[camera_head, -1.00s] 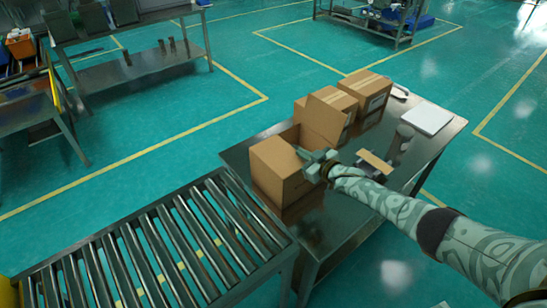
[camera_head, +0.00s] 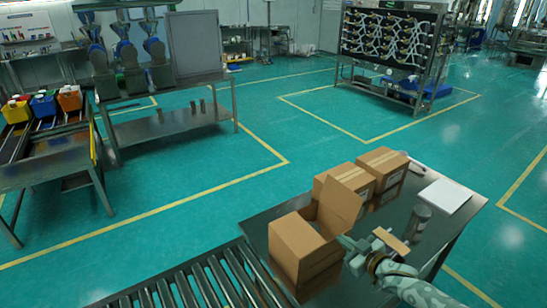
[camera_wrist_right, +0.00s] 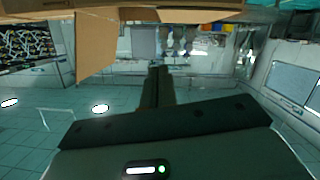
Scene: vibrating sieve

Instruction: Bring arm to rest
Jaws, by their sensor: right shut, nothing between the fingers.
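My right gripper (camera_head: 346,243) is shut and empty, just right of the open cardboard box (camera_head: 296,250) on the metal table (camera_head: 345,285). I cannot tell whether it touches the box. My right arm comes in from the bottom edge. The box has one flap (camera_head: 341,204) standing up. In the right wrist view the shut fingers (camera_wrist_right: 157,85) show in the middle with nothing between them, and cardboard (camera_wrist_right: 96,42) fills the upper left. My left gripper is not in view.
Two closed boxes (camera_head: 345,183) (camera_head: 383,162) stand behind the open one. A roller conveyor (camera_head: 205,283) is at the lower left. Open floor lies beyond.

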